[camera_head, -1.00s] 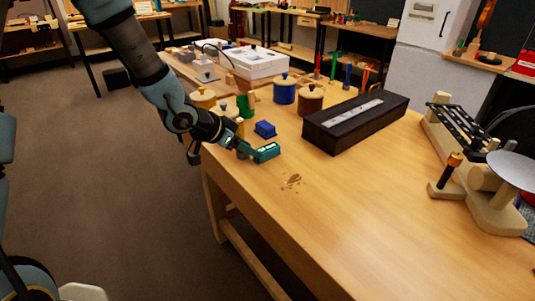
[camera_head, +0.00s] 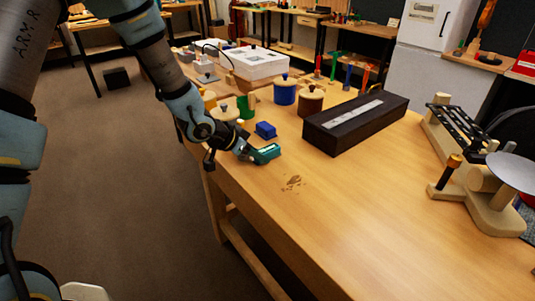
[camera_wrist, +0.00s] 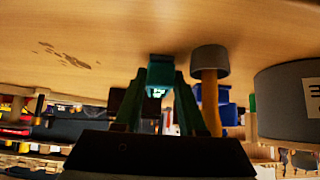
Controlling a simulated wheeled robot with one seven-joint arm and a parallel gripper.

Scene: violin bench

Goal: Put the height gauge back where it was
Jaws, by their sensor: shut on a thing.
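The height gauge appears to be the small teal block (camera_head: 266,153) with a pale window on its face, near the left edge of the wooden bench. My gripper (camera_head: 256,155) reaches it from the left, low over the bench top, and is shut on it. In the wrist view the teal block (camera_wrist: 160,72) sits between the tips of my two dark green fingers (camera_wrist: 160,92). I cannot tell whether its underside touches the bench.
A small blue block (camera_head: 265,130) lies just behind the gauge. Blue (camera_head: 285,92) and brown (camera_head: 311,100) lidded pots and a long dark box (camera_head: 355,122) stand beyond. A wooden stand (camera_head: 480,190) is at right. The bench front, with a brown stain (camera_head: 293,182), is clear.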

